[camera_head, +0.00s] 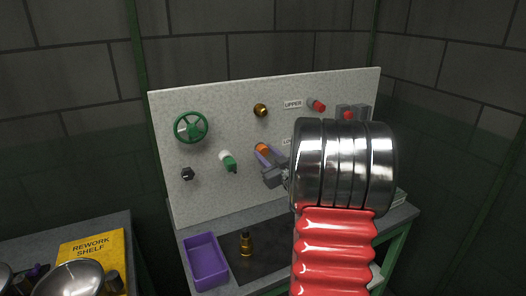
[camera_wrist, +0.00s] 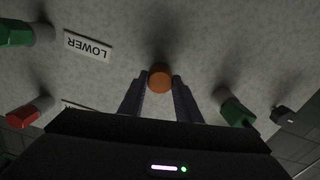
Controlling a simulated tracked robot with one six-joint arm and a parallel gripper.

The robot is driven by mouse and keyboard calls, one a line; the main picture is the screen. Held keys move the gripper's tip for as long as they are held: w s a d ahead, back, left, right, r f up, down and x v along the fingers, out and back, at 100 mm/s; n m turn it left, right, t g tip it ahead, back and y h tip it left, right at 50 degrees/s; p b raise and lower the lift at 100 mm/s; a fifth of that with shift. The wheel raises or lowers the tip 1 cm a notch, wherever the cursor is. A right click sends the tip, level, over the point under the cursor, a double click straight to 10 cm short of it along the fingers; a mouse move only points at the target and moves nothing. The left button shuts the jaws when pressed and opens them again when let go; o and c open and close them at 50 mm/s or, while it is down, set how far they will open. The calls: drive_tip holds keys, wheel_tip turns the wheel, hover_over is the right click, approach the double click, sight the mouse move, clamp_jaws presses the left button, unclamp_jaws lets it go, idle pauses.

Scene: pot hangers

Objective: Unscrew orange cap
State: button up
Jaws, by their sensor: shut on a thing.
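The orange cap (camera_head: 262,149) sticks out from the middle of the white panel (camera_head: 215,195). In the wrist view the orange cap (camera_wrist: 159,78) shows as a round end between my two fingers. My gripper (camera_head: 264,156) reaches in from the right and is shut on the cap, one finger on each side. The wrist view also shows my gripper (camera_wrist: 159,86) with its fingertips at the cap's sides. What lies behind the cap is hidden. Part of the panel is covered by my arm in the head view.
A green wheel (camera_head: 190,127), a green-and-white fitting (camera_head: 228,161), a brass knob (camera_head: 260,110) and a red fitting (camera_head: 317,105) stick out nearby. A purple bin (camera_head: 206,262) and a brass piece (camera_head: 246,244) stand on the bench below. A yellow box (camera_head: 92,249) is at left.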

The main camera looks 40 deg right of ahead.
drive_tip(key=n, duration=0.4)
drive_tip(key=shift+n, duration=0.4)
drive_tip(key=o, duration=1.3)
drive_tip(key=m, duration=2.4)
